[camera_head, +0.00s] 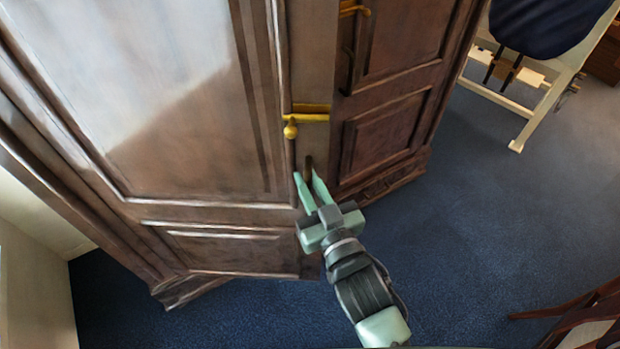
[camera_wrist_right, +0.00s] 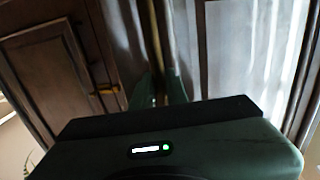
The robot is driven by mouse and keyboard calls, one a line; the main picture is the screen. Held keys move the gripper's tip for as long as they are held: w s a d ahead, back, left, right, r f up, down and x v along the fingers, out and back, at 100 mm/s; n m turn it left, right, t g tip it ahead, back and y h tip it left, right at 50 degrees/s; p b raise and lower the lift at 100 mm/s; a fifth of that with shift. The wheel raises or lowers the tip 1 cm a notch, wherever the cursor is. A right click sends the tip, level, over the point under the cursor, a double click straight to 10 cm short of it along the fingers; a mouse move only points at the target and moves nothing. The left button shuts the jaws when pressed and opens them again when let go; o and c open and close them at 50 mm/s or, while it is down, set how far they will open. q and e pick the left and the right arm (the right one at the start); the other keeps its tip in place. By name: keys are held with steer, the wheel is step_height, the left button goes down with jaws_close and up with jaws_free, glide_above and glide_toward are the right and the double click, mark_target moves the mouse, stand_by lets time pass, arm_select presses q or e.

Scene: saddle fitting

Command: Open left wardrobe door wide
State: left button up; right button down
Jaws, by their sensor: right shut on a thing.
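The wardrobe's left door (camera_head: 190,110), dark wood with a large pale glossy panel, fills the left of the head view. Its free edge stands out from the front, so it looks partly open. My right gripper (camera_head: 306,178) is shut on the dark handle (camera_head: 308,163) low on that edge, below a brass latch (camera_head: 306,115). In the right wrist view the gripper (camera_wrist_right: 166,88) lies against the door edge, beside the pale panel (camera_wrist_right: 235,50). The gripped part is mostly hidden there. My left gripper is out of view.
The wardrobe's right door (camera_head: 390,130) is dark panelled wood with its own handle (camera_head: 346,70). A pale wooden stand (camera_head: 530,110) with a dark blue thing (camera_head: 548,22) stands at the upper right. Dark wooden furniture (camera_head: 590,312) is at the lower right. Blue carpet (camera_head: 480,220) between is clear.

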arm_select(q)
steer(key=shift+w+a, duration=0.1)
arm_select(e)
steer(key=c, duration=1.6)
jaws_free()
steer(key=shift+o, duration=1)
steer(key=shift+a, duration=0.1)
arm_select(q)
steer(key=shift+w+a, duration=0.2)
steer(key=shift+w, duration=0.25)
